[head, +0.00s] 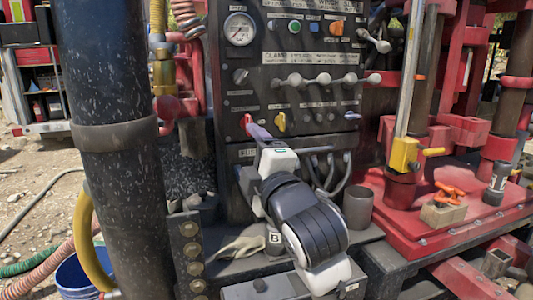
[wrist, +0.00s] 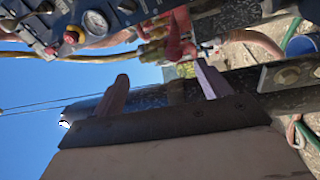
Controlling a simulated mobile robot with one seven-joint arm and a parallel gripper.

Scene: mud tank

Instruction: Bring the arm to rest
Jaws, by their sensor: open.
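My arm reaches up from the bottom middle of the head view, white and black, bent in front of the control panel (head: 300,100). My gripper (head: 257,131) is at the panel's lower left, its purplish fingers close to a red lever (head: 246,121) and a yellow knob (head: 280,122). I cannot tell whether it touches the panel. In the wrist view my gripper (wrist: 162,78) shows two fingers wide apart with nothing between them. It is open and empty.
A pressure gauge (head: 240,29) and a row of grey levers (head: 323,80) are on the panel. A thick black column (head: 107,180) stands left. A grey cup (head: 357,206) stands right of my arm. A blue bucket (head: 75,278) is lower left.

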